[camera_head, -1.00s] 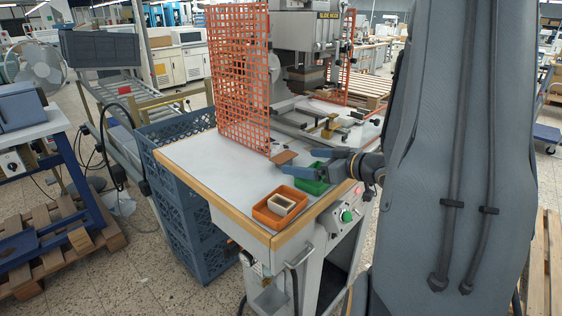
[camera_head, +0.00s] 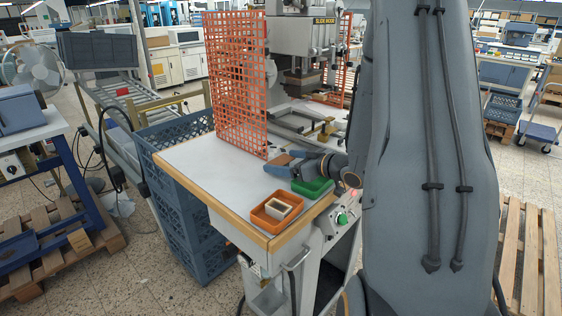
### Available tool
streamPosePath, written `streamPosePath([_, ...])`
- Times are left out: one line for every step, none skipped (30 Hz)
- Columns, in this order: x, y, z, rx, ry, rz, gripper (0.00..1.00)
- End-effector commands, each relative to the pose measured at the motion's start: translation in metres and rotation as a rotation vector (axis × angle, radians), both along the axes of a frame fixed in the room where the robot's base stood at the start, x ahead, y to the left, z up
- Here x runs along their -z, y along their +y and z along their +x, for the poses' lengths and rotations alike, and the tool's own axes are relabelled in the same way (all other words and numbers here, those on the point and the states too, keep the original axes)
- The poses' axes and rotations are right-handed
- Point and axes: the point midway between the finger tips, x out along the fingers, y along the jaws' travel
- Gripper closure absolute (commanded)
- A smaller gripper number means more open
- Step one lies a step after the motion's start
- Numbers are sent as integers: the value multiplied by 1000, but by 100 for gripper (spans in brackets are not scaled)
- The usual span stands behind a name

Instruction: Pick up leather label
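The leather label (camera_head: 280,160) is a small brown piece lying on the pale table top, near the lower corner of the orange mesh guard. My gripper (camera_head: 283,163) is low over the table with its blue fingers spread. One finger is on the far side of the label and the other on its near side. Part of the label is hidden by the near finger. I cannot tell whether the fingers touch it.
A green tray (camera_head: 313,189) stands just in front of my gripper. An orange tray (camera_head: 256,217) with a pale box in it stands at the front edge. The orange mesh guard (camera_head: 237,85) rises behind the label. The table top (camera_head: 210,165) is clear on the left.

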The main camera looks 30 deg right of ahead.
Motion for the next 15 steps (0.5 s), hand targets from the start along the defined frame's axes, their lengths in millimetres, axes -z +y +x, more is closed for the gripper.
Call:
streamPosePath([0,0,0,0,0,0,25])
streamPosePath([0,0,0,0,0,0,30])
streamPosePath([0,0,0,0,0,0,36])
streamPosePath([0,0,0,0,0,0,42])
streamPosePath([0,0,0,0,0,0,47])
streamPosePath([0,0,0,0,0,0,51])
streamPosePath([0,0,0,0,0,0,51])
streamPosePath([0,0,0,0,0,0,51])
streamPosePath([0,0,0,0,0,0,51])
streamPosePath([0,0,0,0,0,0,51])
streamPosePath([0,0,0,0,0,0,51])
streamPosePath([0,0,0,0,0,0,51])
streamPosePath([0,0,0,0,0,0,51])
streamPosePath([0,0,0,0,0,0,51])
streamPosePath([0,0,0,0,0,0,51])
